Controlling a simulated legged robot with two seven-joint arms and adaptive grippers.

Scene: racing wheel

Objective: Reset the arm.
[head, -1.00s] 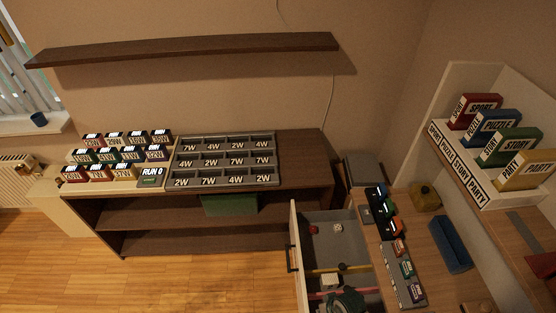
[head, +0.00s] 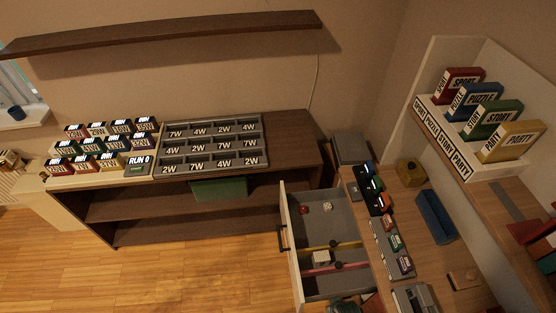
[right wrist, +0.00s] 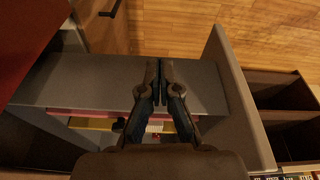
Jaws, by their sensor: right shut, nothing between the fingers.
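My right gripper (right wrist: 160,82) is shut and empty in the right wrist view, its two fingers side by side. It is above the open drawer (right wrist: 85,80), touching nothing that I can see. The head view shows the same drawer (head: 288,205) pulled out, with a yellow divider, a pink divider and small pieces inside. A small red piece (head: 304,210) and a white die (head: 327,207) lie in its far part. A dark shape at the bottom edge of the head view may be part of my right arm. My left gripper is not in view.
A low shelf unit (head: 290,135) carries a grey slotted tray (head: 262,140) and rows of labelled blocks. The desk (head: 405,200) right of the drawer holds coloured cartridges and a blue tray (head: 435,215). A rack of game boxes (head: 480,165) stands farther right. The floor (head: 190,265) is clear.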

